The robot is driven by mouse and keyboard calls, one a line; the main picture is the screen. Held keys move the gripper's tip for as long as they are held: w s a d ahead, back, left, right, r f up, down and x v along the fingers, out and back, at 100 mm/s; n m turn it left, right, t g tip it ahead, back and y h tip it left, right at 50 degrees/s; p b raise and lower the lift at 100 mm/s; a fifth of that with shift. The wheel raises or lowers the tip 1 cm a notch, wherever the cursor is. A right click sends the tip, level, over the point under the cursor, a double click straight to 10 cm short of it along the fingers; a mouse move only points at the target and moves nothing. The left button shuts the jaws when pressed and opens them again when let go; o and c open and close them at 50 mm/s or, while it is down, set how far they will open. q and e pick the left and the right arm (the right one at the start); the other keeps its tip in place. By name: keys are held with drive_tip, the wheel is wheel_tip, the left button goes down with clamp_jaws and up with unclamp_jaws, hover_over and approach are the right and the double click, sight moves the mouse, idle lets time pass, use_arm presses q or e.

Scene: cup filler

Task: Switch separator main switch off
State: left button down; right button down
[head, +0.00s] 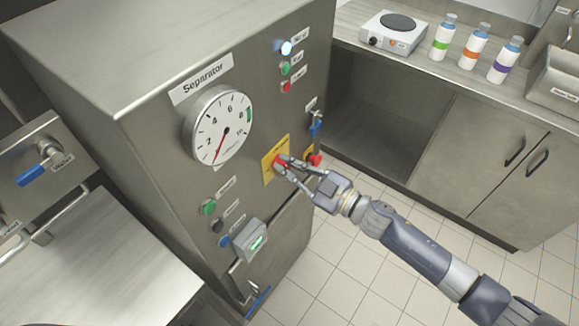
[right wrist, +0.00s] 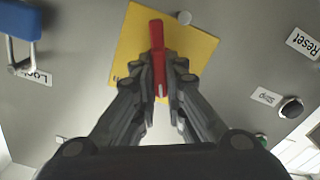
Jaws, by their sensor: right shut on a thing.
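The separator (head: 150,130) is a grey metal cabinet with a round gauge and a "Separator" label. Its main switch is a red handle on a yellow plate (head: 268,164) on the front face. In the right wrist view the red handle (right wrist: 158,55) stands in front of the yellow plate (right wrist: 190,35). My right gripper (head: 284,163) is at the switch, shut on the red handle, with a finger on each side of it. It also shows in the right wrist view (right wrist: 160,85). The fingers partly hide the handle in the head view. My left gripper is not in view.
A counter with a hotplate (head: 392,35) and bottles (head: 474,46) stands behind. The tiled floor is clear.

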drive_tip(key=n+b, duration=0.1)
drive_tip(key=n, duration=0.3)
drive_tip(key=n+b, duration=0.1)
drive_tip(key=n, duration=0.3)
drive_tip(key=n+b, duration=0.1)
drive_tip(key=n, duration=0.3)
drive_tip(key=shift+s+f+n, duration=0.15)
drive_tip(key=shift+f+n, duration=0.2)
drive_tip(key=shift+n, duration=0.05)
idle(0.3)
drive_tip(key=c, duration=1.7)
unclamp_jaws()
drive_tip(key=shift+o, duration=0.2)
drive_tip(key=v, duration=1.2)
